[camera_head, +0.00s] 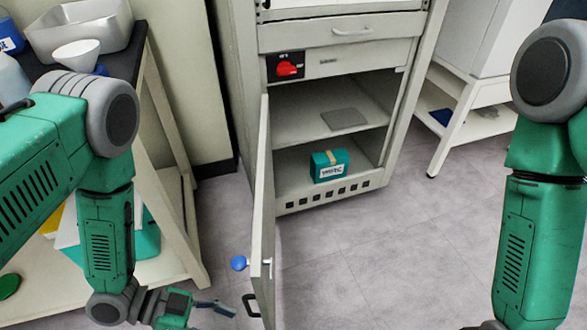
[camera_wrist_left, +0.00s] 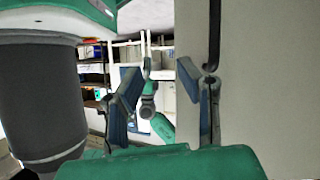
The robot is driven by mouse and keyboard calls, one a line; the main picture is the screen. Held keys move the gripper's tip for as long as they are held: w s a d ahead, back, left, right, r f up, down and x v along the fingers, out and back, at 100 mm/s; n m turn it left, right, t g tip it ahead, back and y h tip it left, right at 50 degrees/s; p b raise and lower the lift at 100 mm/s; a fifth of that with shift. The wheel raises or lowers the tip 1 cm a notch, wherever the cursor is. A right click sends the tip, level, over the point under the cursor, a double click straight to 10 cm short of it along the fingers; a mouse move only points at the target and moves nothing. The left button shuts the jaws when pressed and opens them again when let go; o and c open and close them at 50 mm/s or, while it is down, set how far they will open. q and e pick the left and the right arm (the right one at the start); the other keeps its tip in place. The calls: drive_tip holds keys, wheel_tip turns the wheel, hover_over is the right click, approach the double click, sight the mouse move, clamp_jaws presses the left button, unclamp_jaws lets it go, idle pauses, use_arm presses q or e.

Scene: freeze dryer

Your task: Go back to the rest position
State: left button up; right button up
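My left gripper (camera_head: 215,306) is low in the head view, left of the open cabinet door's lower edge and black handle. In the left wrist view its two fingers (camera_wrist_left: 163,103) stand apart with nothing between them. A pale panel surface fills the right side of that view, close behind the right finger. My right arm comes down at the right of the head view. Its gripper is below the picture edge and hidden.
The freeze dryer cabinet (camera_head: 330,201) stands in the middle with its door (camera_head: 262,190) swung open toward me. A green box (camera_head: 329,165) sits on its bottom shelf. A table (camera_head: 185,215) with a metal basin stands left. Floor between door and right arm is clear.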

use_arm(q)
drive_tip(key=s+a+f+n+y, duration=0.1)
drive_tip(key=s+a+n+y, duration=0.4)
drive_tip(key=a+n+y, duration=0.9)
wheel_tip(320, 180, up, 12)
drive_tip(key=d+n+h+p, duration=0.1)
drive_tip(key=p, duration=1.1)
drive_tip(key=shift+s+d+r+p, duration=0.2)
drive_tip(key=shift+r+p, duration=0.05)
drive_tip(key=shift+p, duration=0.05)
